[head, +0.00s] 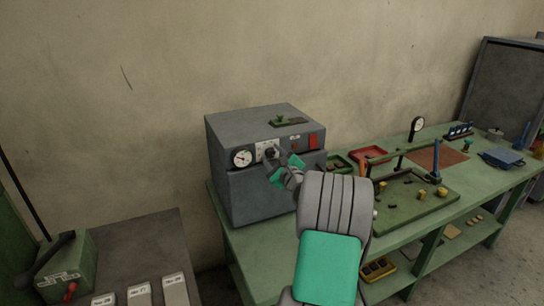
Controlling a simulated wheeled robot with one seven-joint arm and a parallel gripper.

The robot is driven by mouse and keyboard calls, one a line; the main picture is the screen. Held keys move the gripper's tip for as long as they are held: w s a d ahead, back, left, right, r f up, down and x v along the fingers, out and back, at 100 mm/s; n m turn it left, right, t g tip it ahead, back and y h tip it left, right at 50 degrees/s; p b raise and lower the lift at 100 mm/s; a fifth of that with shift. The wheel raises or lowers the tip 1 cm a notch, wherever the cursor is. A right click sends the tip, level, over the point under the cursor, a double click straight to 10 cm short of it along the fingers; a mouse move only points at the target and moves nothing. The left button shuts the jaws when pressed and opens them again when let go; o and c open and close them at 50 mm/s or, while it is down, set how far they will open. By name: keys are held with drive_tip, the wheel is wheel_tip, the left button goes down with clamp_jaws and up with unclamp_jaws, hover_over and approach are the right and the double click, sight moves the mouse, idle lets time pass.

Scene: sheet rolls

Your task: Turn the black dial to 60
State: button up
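The black dial (270,152) is on a pale plate on the front of a grey metal box (235,130), right of a round white gauge (242,158). My gripper (276,163) is at the box's front, right by the dial, with its green parts on either side. My wrist and gripper hide part of the dial and its plate. I cannot tell whether the fingers touch the dial or how far apart they are. The dial's scale and pointer are too small to read.
The box stands at the left end of a green workbench (238,250). A lower table (160,235) with labelled blocks stands at the left.

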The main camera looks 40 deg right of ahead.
clamp_jaws()
drive_tip(key=shift+f+n+b, duration=0.15)
drive_tip(key=shift+n+b, duration=0.15)
drive_tip(key=shift+b, duration=0.05)
drive_tip(key=n+b, duration=0.3)
drive_tip(key=b, duration=0.1)
drive_tip(key=shift+f, duration=0.15)
drive_tip(key=n+b, duration=0.6)
drive_tip(key=b, duration=0.1)
drive_tip(key=shift+f+n+b, duration=0.1)
drive_tip(key=shift+n+b, duration=0.2)
drive_tip(key=n+b, duration=0.5)
drive_tip(key=b, duration=0.1)
drive_tip(key=shift+r+n+b, duration=0.2)
drive_tip(key=shift+n+b, duration=0.8)
drive_tip(key=shift+n, duration=0.2)
drive_tip(key=shift+r, duration=0.1)
